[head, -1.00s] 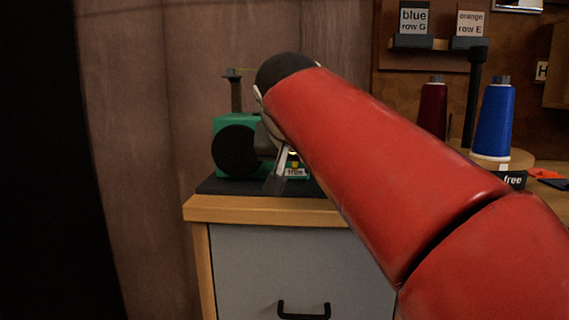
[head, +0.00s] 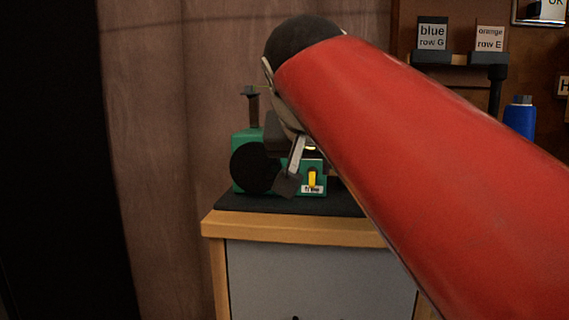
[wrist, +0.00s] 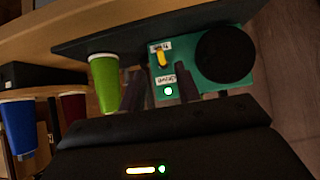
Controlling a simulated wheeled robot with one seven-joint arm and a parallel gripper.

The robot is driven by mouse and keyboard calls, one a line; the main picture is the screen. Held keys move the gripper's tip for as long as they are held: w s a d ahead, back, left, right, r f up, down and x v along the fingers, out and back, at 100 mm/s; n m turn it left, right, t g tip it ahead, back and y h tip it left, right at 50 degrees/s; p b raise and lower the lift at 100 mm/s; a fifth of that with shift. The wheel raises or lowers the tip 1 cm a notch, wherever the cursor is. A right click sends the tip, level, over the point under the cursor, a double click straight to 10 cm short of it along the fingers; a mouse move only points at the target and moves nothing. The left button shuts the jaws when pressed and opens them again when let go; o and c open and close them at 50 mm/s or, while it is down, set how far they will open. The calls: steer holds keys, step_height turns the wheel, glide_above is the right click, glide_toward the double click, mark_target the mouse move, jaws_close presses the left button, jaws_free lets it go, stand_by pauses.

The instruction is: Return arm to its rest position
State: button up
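My red arm reaches across the head view from the lower right toward the winding machine. My gripper (head: 292,180) points down in front of the green machine (head: 244,146). No contact with the machine can be made out.
The machine stands on a dark mat (head: 340,203) on a wooden-topped cabinet (head: 300,231). A lime-green cone (wrist: 104,82) stands near the gripper. Blue (wrist: 18,128) and dark red (wrist: 73,108) cones stand farther left. A label board (head: 460,40) is at the back right.

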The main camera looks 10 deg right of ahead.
steer(key=s+d+f+n+g+y+p, duration=0.1)
steer(key=s+f+p, duration=0.4)
steer(key=f, duration=0.5)
steer(key=s+d+f+n+g+y+p, duration=0.1)
steer(key=s+f+n+g+y+p, duration=0.1)
steer(key=s+f+p, duration=0.4)
steer(key=s+f+g, duration=0.1)
steer(key=s+f, duration=0.3)
steer(key=f, duration=0.1)
steer(key=shift+s+f+n+p, duration=0.3)
